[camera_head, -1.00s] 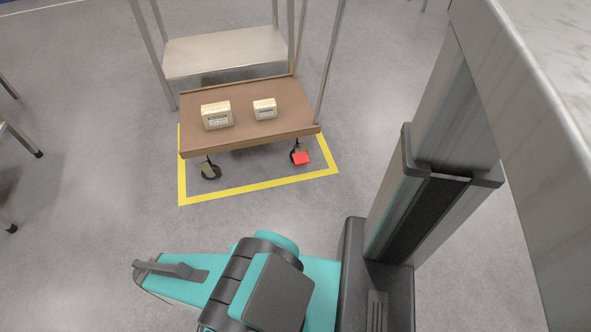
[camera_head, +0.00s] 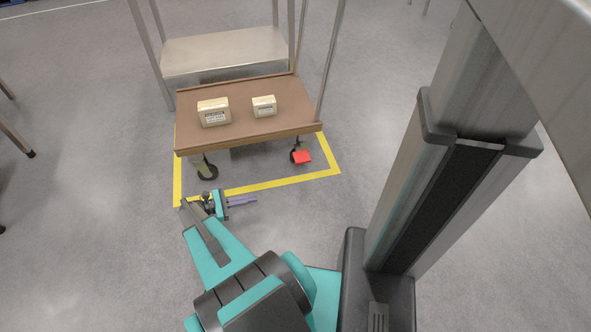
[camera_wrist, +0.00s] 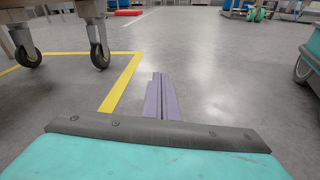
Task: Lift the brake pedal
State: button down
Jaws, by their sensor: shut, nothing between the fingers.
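The brake pedal (camera_head: 302,157) is a small red plate at the cart's front right caster, low above the floor. In the wrist view the cart's two casters (camera_wrist: 99,50) show at the left, but I cannot make out the pedal there. My gripper (camera_head: 250,200) has slim purple fingers, shut and empty. It is low in front of the cart, left of the pedal and nearer to me, pointing right. The fingers also show in the wrist view (camera_wrist: 160,98), side by side and touching nothing.
The cart (camera_head: 250,143) has a brown lower deck with two cream boxes (camera_head: 213,112) on it. Yellow tape (camera_head: 265,187) marks the floor around it. A large grey surface edge (camera_head: 540,60) is at the upper right. The floor right of the cart is clear.

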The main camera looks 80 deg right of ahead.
aim_at(300, 153)
jog(key=s+d+r+g+b, duration=0.1)
jog(key=s+d+g, duration=0.1)
jog(key=d, duration=0.5)
jog(key=s+d+r+g+b, duration=0.1)
jog(key=s+d+g, duration=0.2)
jog(key=s+d, duration=0.2)
jog(key=shift+s+d+b, duration=0.2)
jog(key=shift+d+b, duration=0.2)
jog(key=shift+d, duration=0.7)
jog(key=shift+s+r, duration=0.1)
jog(key=b+x, duration=0.2)
jog(key=x, duration=0.7)
jog(key=shift+s+d, duration=0.3)
jog(key=shift+r, duration=0.15)
jog(key=shift+w, duration=0.1)
